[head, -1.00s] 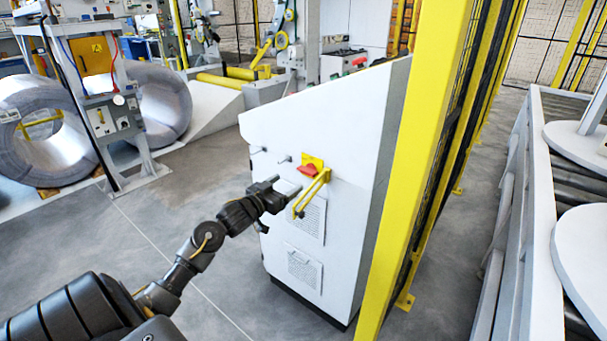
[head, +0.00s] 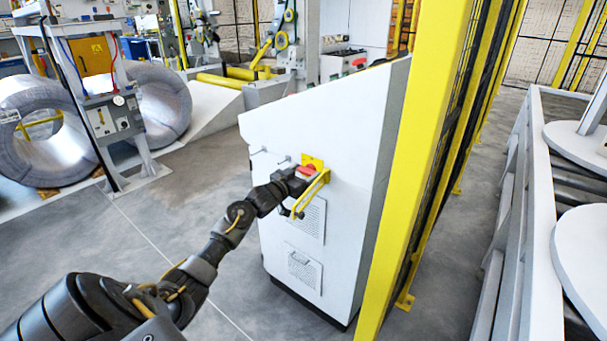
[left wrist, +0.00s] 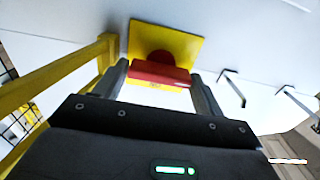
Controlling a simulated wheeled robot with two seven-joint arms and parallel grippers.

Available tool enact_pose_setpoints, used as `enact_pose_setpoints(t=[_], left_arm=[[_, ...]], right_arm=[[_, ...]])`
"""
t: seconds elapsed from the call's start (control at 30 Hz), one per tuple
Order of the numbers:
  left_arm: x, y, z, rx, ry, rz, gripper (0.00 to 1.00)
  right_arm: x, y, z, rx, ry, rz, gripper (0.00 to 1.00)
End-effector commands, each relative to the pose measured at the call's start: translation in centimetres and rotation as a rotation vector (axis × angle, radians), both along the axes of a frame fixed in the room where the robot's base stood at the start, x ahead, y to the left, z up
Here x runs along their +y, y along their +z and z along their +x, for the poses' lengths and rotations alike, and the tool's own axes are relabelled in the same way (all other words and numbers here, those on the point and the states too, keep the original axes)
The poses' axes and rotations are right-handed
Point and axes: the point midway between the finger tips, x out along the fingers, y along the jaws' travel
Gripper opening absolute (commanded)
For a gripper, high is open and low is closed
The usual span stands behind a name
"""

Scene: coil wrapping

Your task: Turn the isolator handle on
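The isolator handle is red (head: 306,171) on a yellow backplate (head: 314,161), fixed to the side of a white cabinet (head: 330,120). In the left wrist view the red handle (left wrist: 160,72) lies crosswise between the two fingers of my left gripper (left wrist: 160,84), in front of the yellow plate (left wrist: 185,40). The fingers stand at either end of the handle; a gap shows on the right, and contact on the left cannot be told. My left gripper (head: 297,179) partly covers the handle in the head view. My right gripper is not in view.
A yellow guard bar (head: 310,196) sticks out from the cabinet just right of the handle. Small hooks (head: 283,159) stand on the cabinet to its left. A yellow fence post (head: 425,130) rises on the right. Wire coils (head: 40,130) and open floor lie left.

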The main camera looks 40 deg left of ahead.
Motion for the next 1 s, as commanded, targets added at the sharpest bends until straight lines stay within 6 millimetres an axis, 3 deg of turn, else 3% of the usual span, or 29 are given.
enact_pose_setpoints(t=[0.03, 0.2, 0.57, 1.0], left_arm=[[0.00, -0.01, -0.01, 0.000, 0.000, 0.000, 0.63], [0.00, -0.01, -0.02, 0.000, 0.000, 0.000, 0.43], [0.00, 0.00, -0.04, 0.003, 0.000, 0.073, 0.43], [-0.08, -0.06, -0.05, 0.011, 0.000, 0.438, 0.43]], right_arm=[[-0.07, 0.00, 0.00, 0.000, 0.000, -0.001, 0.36], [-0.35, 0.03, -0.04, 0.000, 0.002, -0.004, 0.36], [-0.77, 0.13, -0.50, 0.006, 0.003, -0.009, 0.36], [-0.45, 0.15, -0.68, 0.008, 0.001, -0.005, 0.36]])
